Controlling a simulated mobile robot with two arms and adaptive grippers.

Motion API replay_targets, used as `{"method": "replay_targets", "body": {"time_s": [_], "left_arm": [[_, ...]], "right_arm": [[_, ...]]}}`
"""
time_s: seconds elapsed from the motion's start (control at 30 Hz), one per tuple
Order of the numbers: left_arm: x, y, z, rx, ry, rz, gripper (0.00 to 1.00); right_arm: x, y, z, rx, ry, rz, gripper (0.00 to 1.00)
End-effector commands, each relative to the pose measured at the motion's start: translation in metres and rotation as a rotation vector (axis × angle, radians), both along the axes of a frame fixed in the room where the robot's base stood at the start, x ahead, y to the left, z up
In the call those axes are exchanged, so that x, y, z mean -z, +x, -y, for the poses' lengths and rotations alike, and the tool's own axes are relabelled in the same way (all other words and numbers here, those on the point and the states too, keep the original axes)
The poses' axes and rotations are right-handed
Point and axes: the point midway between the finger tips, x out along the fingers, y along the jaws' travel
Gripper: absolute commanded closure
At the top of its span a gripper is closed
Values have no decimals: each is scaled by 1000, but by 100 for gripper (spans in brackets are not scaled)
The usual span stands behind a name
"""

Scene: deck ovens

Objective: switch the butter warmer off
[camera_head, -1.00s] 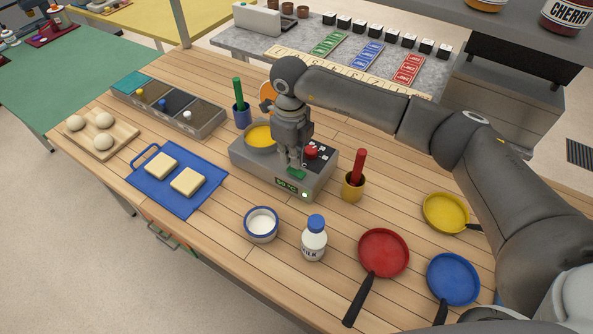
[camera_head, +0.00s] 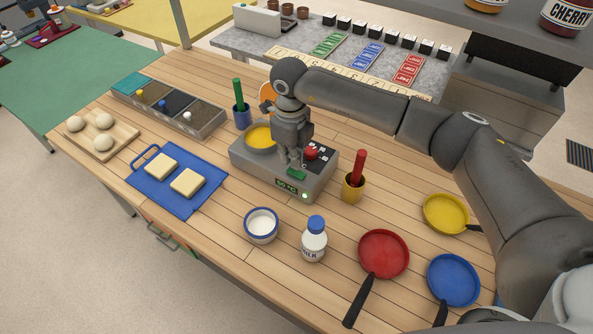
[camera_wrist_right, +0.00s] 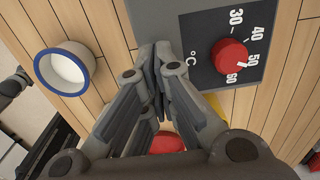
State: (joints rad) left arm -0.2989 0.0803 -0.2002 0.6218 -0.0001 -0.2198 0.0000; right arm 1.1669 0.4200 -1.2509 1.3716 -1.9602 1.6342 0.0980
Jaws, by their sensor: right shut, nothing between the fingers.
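The butter warmer (camera_head: 262,178) is a grey box on the wooden table, with a pot of yellow butter (camera_head: 260,135) on its left. Its front has a small display reading about 50 °C, a lit green lamp (camera_head: 305,195) and a green switch (camera_head: 296,174). A red knob (camera_head: 311,152) sits on a dark dial, which also shows in the right wrist view (camera_wrist_right: 230,55). My right gripper (camera_head: 293,161) is shut and empty, pointing down just above the green switch; whether it touches cannot be told. In the wrist view its fingers (camera_wrist_right: 160,55) hide the switch. My left gripper is not in view.
A yellow cup with a red handle (camera_head: 353,187) stands close right of the warmer, a blue cup (camera_head: 242,117) behind left. A white bowl (camera_head: 262,224) and milk bottle (camera_head: 314,240) stand in front. Pans lie right; a blue board (camera_head: 178,205) lies left.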

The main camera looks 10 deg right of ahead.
Motion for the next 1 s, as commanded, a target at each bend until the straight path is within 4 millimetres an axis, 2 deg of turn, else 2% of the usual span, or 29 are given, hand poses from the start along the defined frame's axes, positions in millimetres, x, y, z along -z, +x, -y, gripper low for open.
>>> {"method": "replay_targets", "body": {"time_s": [1.0], "left_arm": [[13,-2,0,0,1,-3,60]], "right_arm": [[14,0,0,0,0,0,100]]}}
